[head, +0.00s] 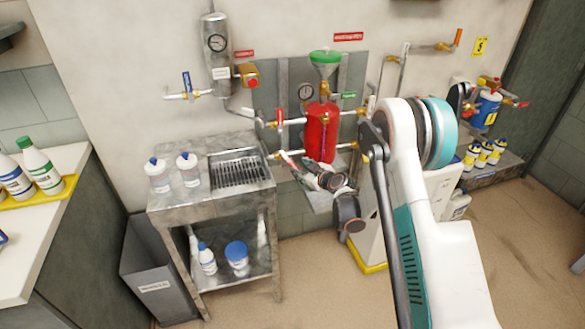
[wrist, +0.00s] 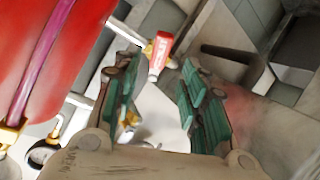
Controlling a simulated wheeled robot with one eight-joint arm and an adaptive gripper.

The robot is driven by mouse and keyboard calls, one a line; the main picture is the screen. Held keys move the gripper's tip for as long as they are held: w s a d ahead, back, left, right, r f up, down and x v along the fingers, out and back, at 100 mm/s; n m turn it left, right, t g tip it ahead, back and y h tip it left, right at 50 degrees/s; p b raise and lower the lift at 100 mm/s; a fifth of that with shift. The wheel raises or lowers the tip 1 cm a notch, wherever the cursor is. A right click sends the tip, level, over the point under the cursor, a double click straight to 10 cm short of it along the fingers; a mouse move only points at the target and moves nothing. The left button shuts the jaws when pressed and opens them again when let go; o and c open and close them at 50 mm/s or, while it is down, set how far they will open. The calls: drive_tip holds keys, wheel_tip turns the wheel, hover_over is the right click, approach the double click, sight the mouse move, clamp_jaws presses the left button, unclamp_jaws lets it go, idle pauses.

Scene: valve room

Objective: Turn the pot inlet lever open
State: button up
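The red pot (head: 321,135) stands against the wall panel with a green funnel (head: 325,57) on top. A red lever handle (wrist: 161,52) with white lettering, too small to read surely, sits on a brass valve left of the pot. In the head view it appears as a red and white handle (head: 288,159) on the lower left pipe. My gripper (wrist: 157,70) is open and empty. The lever's end shows between and just beyond its green-padded fingertips; contact cannot be told. In the head view my gripper (head: 303,168) is low in front of the pot, its fingertips partly unclear.
Another red and white lever (head: 279,117) stands on the upper left pipe. A gauge (head: 306,92) is beside the pot. A metal sink table (head: 220,200) with bottles stands at left. A grey bin (head: 160,270) is beside it. Floor in front is clear.

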sight(293, 165)
drive_tip(key=b+x, duration=0.2)
drive_tip(key=x, duration=0.5)
drive_tip(key=shift+w+a, duration=0.15)
drive_tip(key=shift+w, duration=0.15)
clamp_jaws()
